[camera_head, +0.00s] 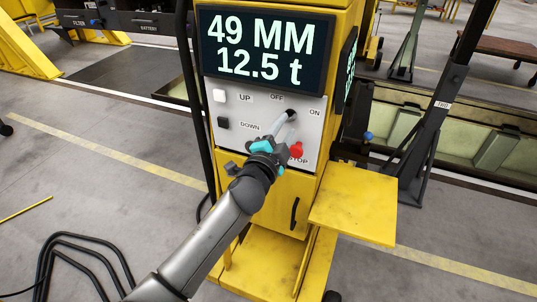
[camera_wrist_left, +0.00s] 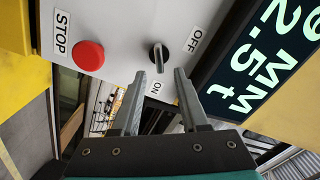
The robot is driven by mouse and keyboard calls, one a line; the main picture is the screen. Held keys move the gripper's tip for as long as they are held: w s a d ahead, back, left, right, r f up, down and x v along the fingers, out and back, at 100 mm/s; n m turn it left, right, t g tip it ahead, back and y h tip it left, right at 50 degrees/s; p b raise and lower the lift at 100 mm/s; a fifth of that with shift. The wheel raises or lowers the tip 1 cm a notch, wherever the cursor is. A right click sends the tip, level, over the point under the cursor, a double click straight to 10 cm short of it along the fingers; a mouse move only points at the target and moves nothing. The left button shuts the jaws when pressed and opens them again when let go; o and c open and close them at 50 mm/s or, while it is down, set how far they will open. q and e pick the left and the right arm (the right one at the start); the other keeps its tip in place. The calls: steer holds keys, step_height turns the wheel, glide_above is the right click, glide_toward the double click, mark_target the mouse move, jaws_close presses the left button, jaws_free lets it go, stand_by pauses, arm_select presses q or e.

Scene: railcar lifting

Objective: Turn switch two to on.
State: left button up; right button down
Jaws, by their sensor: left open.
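The switch is a black rotary knob (camera_head: 291,113) on the grey control panel (camera_head: 228,143), between the OFF and ON labels. It also shows in the left wrist view (camera_wrist_left: 158,57), where its raised bar runs roughly toward the ON label (camera_wrist_left: 155,88); its exact setting is hard to tell. My left gripper (camera_head: 289,122) is open in front of the panel. In the left wrist view its two fingers (camera_wrist_left: 159,76) point at the knob, which lies just beyond and between the tips. They look apart from the knob, with nothing held. My right gripper is not in view.
A red STOP button (camera_head: 296,151) sits close below the knob. A white UP button (camera_head: 219,95) and a black DOWN button (camera_head: 223,122) are at the panel's left. A display (camera_head: 262,48) is above. A yellow shelf (camera_head: 353,205) juts out at the right.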

arm_select(q)
steer(key=v, duration=1.1)
steer(key=shift+s, duration=0.3)
steer(key=shift+a, duration=0.1)
steer(key=s+a+f+n+g+y+b, duration=0.1)
steer(key=s+a+f+n+g+b, duration=0.15)
steer(key=f, duration=1.15)
steer(key=s+a+f+n+g+y+b, duration=0.2)
steer(key=s+a+f+g+b, duration=0.15)
steer(key=f, duration=1.05)
steer(key=s+a+f+n+g+y+b, duration=0.1)
steer(key=s+a+f+n+g+b, duration=0.15)
steer(key=f, duration=1.15)
steer(key=s+a+f+n+g+b, duration=0.2)
steer(key=s+f, duration=0.6)
steer(key=s, duration=0.3)
steer(key=s+a+f+n+g+y+b, duration=0.1)
steer(key=s+a+f+n+g+b, duration=0.1)
steer(key=s+f, duration=0.6)
steer(key=s+a+f+n+g+b, duration=0.2)
steer(key=s+f, duration=0.7)
steer(key=s, duration=0.6)
steer(key=shift+s+a+g+y+b, duration=0.25)
steer(key=shift+g+b, duration=0.3)
steer(key=shift+g, duration=0.3)
steer(key=shift+w+f, duration=0.1)
